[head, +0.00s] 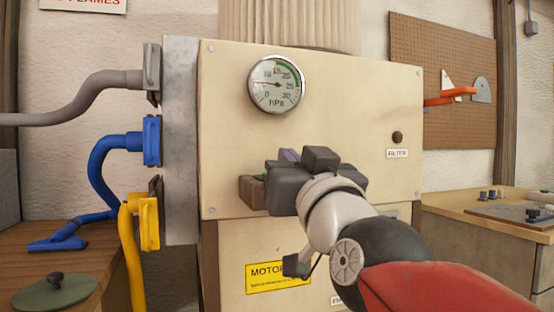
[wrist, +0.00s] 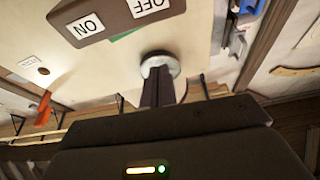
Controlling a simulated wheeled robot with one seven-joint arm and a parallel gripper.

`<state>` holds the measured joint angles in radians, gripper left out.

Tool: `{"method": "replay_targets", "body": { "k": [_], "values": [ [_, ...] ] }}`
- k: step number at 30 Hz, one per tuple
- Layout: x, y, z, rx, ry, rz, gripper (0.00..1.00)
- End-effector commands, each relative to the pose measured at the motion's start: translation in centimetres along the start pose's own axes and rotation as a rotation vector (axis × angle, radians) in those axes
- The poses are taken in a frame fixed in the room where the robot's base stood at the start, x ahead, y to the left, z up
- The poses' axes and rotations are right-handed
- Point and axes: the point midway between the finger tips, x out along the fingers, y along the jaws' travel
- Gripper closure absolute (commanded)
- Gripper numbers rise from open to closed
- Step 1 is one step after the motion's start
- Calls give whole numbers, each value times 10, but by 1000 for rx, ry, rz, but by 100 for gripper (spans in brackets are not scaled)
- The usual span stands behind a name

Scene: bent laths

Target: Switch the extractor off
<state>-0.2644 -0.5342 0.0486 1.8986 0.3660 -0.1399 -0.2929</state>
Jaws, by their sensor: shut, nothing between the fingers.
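The extractor is a cream cabinet (head: 225,140) with a round hPa gauge (head: 276,84), its needle pointing left. A brown switch box (head: 252,191) on its front panel is mostly hidden behind my gripper in the head view. In the wrist view the switch box (wrist: 112,18) is at the top edge, with white ON and OFF labels seen upside down and a green strip beside it. The switch's own position is cut off. My gripper (head: 289,155) is shut and empty in front of the panel. In the wrist view its fingers (wrist: 158,86) overlap the gauge (wrist: 160,64); contact cannot be told.
A FILTER lamp (head: 397,137) is on the panel's right. Grey, blue (head: 105,165) and yellow (head: 128,250) hoses join gates on the left. A yellow MOTOR label (head: 262,278) is below. A bench (head: 470,200) stands right, beneath a pegboard (head: 440,60).

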Motion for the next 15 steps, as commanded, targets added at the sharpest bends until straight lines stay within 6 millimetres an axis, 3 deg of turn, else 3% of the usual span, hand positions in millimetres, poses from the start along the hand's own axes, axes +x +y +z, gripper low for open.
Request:
{"method": "replay_targets", "body": {
  "k": [1, 6, 15],
  "values": [
    [-11, 1, 1, 0, 4, 1, 100],
    [-31, 2, 0, 0, 2, 1, 100],
    [-38, 3, 0, 0, 0, 1, 100]
  ]
}}
